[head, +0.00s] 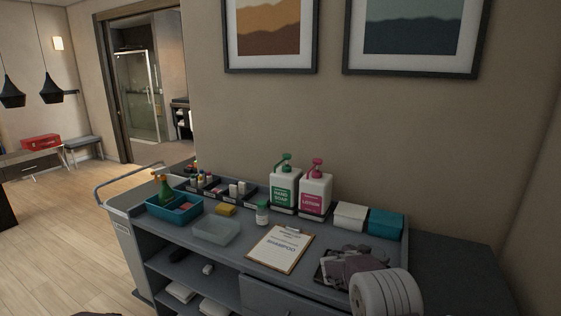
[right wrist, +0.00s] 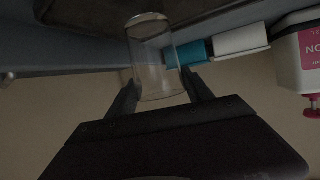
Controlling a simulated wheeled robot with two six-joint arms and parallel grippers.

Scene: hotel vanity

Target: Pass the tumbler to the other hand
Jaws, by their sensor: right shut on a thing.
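The tumbler (right wrist: 152,60) is a clear glass, seen in the right wrist view between the two dark fingers of my right gripper (right wrist: 160,88). My right gripper is shut on it, with a finger on each side of the glass. In the head view my right gripper (head: 332,266) is at the right front of the cart, beside the clipboard. The glass is hard to make out there. My left gripper is not in view.
Open floor lies left.

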